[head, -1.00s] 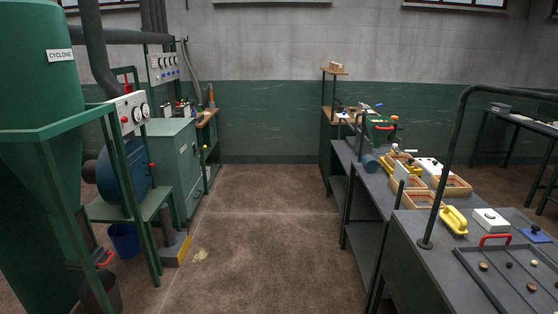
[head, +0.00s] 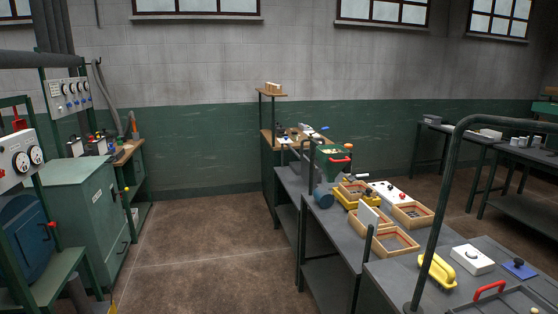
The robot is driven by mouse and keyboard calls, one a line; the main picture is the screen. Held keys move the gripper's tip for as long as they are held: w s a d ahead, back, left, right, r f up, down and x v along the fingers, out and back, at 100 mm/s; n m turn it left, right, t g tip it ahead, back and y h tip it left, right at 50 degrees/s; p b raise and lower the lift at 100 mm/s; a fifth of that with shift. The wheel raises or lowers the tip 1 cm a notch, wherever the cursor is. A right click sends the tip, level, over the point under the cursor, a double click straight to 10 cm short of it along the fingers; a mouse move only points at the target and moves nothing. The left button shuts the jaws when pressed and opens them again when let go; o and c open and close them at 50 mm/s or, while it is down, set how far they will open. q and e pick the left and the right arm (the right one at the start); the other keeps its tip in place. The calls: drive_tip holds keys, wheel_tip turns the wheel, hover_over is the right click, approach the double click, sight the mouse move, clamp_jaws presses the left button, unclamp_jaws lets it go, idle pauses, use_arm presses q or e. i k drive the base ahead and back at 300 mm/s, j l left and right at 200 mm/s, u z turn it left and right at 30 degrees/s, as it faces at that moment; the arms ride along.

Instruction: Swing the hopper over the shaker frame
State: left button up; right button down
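A green hopper (head: 333,158) with a red handle at its front sits at the far end of the grey bench, right of centre. It appears attached to a dark upright post beside it. A yellow frame (head: 344,201) with a wooden-rimmed tray on it, apparently the shaker frame, stands on the bench just nearer than the hopper. From this distance I cannot tell how far the hopper overhangs it. Neither of my grippers is in view.
Several wooden-rimmed sieves (head: 397,246) and a white box with red knobs (head: 390,191) crowd the bench. A green cabinet (head: 84,210) stands left. The brown floor (head: 205,262) between is clear.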

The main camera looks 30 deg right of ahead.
sight(328, 159)
drive_tip(key=i+l, duration=0.25)
drive_tip(key=l, duration=0.15)
drive_tip(key=i+l, duration=0.55)
drive_tip(key=l, duration=0.3)
drive_tip(key=i+l, duration=0.25)
drive_tip(key=l, duration=0.15)
